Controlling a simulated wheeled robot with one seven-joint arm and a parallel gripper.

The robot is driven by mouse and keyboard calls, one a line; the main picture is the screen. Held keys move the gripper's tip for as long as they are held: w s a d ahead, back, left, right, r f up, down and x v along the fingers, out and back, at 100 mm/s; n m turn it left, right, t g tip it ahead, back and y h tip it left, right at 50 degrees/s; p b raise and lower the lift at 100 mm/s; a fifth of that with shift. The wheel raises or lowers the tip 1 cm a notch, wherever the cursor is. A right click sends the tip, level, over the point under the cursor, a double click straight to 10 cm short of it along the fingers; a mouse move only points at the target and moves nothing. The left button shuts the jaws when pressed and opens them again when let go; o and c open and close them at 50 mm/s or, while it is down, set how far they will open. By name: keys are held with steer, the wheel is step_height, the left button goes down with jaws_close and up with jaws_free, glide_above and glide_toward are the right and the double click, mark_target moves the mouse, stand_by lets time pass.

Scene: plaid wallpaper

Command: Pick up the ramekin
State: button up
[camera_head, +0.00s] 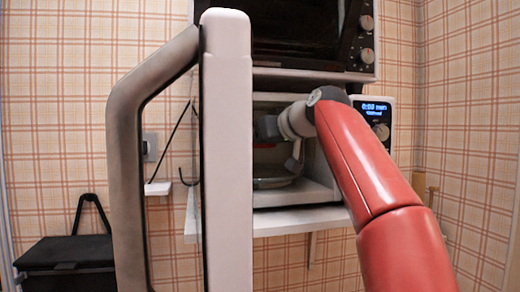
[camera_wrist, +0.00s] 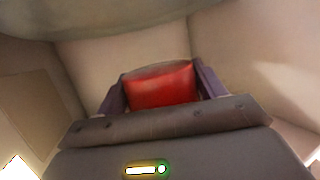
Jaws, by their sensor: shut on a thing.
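The red ramekin (camera_wrist: 160,88) sits between the two dark fingers of my gripper (camera_wrist: 156,72) in the wrist view. The fingers touch it from both sides, and the gripper is shut on it. In the head view, my gripper (camera_head: 267,135) is inside the open microwave (camera_head: 318,190). Only a thin red strip of the ramekin (camera_head: 264,146) shows there, above the glass turntable (camera_head: 270,182) and apart from it. The rest of the ramekin is hidden by the gripper and the microwave door.
The open microwave door (camera_head: 227,150), with its long handle (camera_head: 125,150), stands close in front on the left. The microwave walls surround my gripper. A toaster oven (camera_head: 310,60) is above. A shelf (camera_head: 290,222) supports the microwave. A black bin (camera_head: 68,262) is at lower left.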

steer(key=s+d+b, duration=0.1)
steer(key=s+d, duration=0.3)
steer(key=s+d+b, duration=0.2)
steer(key=s+d, duration=0.2)
steer(key=d, duration=0.1)
steer(key=s+d+b, duration=0.2)
steer(key=s+d, duration=0.2)
steer(key=d, duration=0.1)
steer(key=shift+s+r, duration=0.1)
steer(key=shift+s, duration=0.3)
steer(key=r+p, duration=0.1)
steer(key=r, duration=0.1)
steer(key=r+p, duration=0.4)
steer(key=shift+s+d, duration=0.2)
steer(key=shift+d, duration=0.05)
